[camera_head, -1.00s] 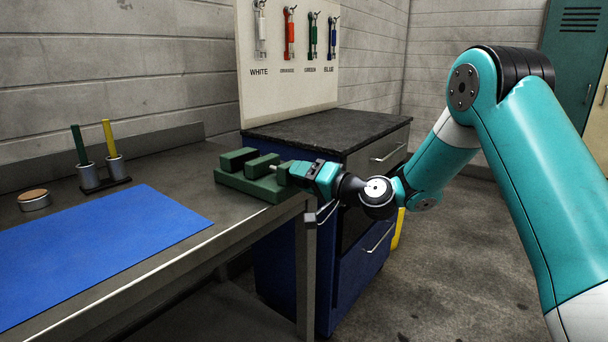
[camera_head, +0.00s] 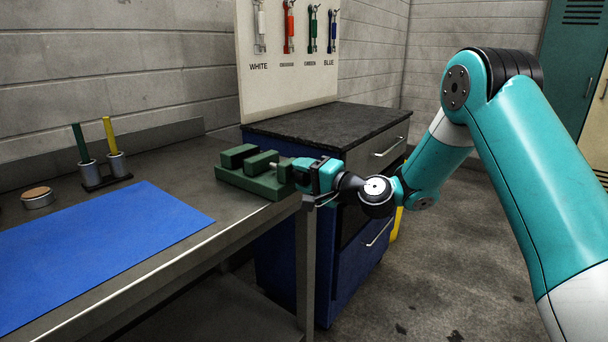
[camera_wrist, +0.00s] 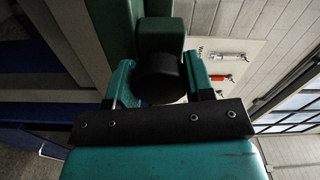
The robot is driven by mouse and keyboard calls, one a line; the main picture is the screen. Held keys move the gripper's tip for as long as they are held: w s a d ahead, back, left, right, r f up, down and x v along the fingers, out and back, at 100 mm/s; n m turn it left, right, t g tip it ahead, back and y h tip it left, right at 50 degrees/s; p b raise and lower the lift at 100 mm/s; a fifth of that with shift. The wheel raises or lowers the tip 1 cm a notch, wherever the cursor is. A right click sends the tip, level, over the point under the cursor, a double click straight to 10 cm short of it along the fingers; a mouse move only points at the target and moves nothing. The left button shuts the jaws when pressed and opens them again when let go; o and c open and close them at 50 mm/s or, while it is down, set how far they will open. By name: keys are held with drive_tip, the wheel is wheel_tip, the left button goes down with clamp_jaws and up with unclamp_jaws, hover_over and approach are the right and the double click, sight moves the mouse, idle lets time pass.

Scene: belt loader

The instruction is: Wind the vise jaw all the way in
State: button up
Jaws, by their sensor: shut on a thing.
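The green vise (camera_head: 229,177) stands at the right end of the metal bench. Its back jaw (camera_head: 238,155) and its sliding jaw (camera_head: 261,163) stand close together, with a narrow gap between them. A pale screw runs from the sliding jaw to the end block (camera_head: 285,171). My gripper (camera_head: 299,172) is at the outer side of that block, level with the screw. In the wrist view its two teal fingers are shut on a round black knob (camera_wrist: 160,78), one on each side. The green end block (camera_wrist: 160,35) shows just beyond the knob.
A blue mat (camera_head: 100,248), a two-cup holder (camera_head: 104,180) with a green and a yellow stick, and a round tin (camera_head: 37,198) lie left on the bench. A dark-topped blue cabinet (camera_head: 330,127) stands close behind the vise. Tools hang on a board (camera_head: 285,85).

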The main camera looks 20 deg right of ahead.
drive_tip(key=o, duration=0.9)
drive_tip(key=shift+b+v, duration=4.7)
drive_tip(key=shift+v, duration=4.05)
